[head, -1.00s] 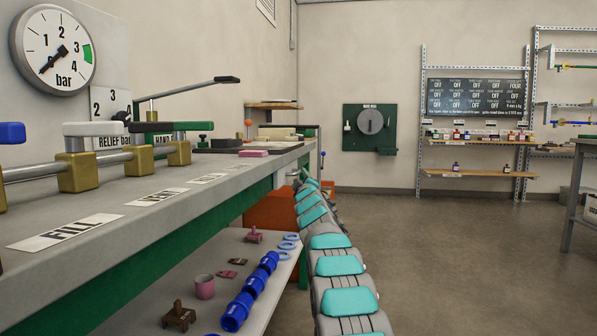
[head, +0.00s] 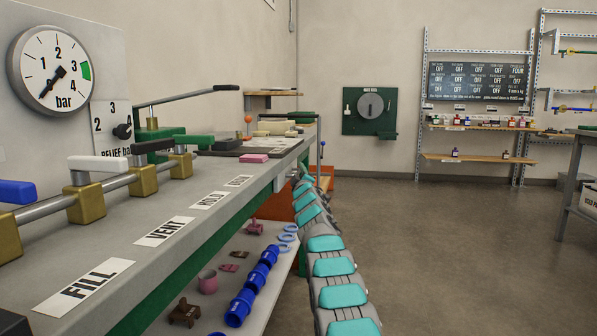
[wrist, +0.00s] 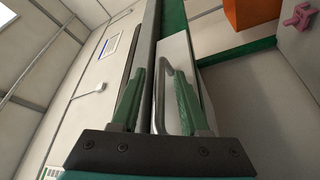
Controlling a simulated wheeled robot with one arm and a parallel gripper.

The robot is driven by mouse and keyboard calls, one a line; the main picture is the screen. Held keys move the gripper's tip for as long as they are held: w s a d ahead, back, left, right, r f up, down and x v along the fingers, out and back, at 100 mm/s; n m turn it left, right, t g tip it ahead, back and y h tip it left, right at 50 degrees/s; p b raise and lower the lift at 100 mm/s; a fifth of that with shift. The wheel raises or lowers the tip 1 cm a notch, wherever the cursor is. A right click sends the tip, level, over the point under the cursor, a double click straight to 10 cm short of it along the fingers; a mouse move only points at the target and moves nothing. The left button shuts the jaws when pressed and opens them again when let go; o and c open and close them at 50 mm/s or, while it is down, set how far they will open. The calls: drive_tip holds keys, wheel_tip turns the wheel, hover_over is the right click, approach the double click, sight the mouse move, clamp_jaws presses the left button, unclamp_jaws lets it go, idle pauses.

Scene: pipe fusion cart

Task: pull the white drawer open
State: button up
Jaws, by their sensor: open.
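The white drawer (wrist: 178,50) shows in the wrist view as a pale front beside the grey bench edge. A bent metal bar handle (wrist: 167,78) stands out from it. My gripper (wrist: 158,85) is open, with one green finger on each side of the picture's middle. The handle lies between the fingers, nearer the right one; I cannot tell whether it touches. In the head view my arm reaches forward along the bench's right side, and the drawer shows only as a small pale patch (head: 280,182) under the bench top. The fingers cannot be made out there.
The bench top (head: 150,205) carries a gauge (head: 51,70), valves and labels. A lower shelf (head: 262,290) holds blue fittings and small parts close to my arm. An orange box (wrist: 250,12) is near the drawer. The floor to the right is open.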

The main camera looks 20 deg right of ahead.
clamp_jaws()
idle(0.3)
idle(1.1)
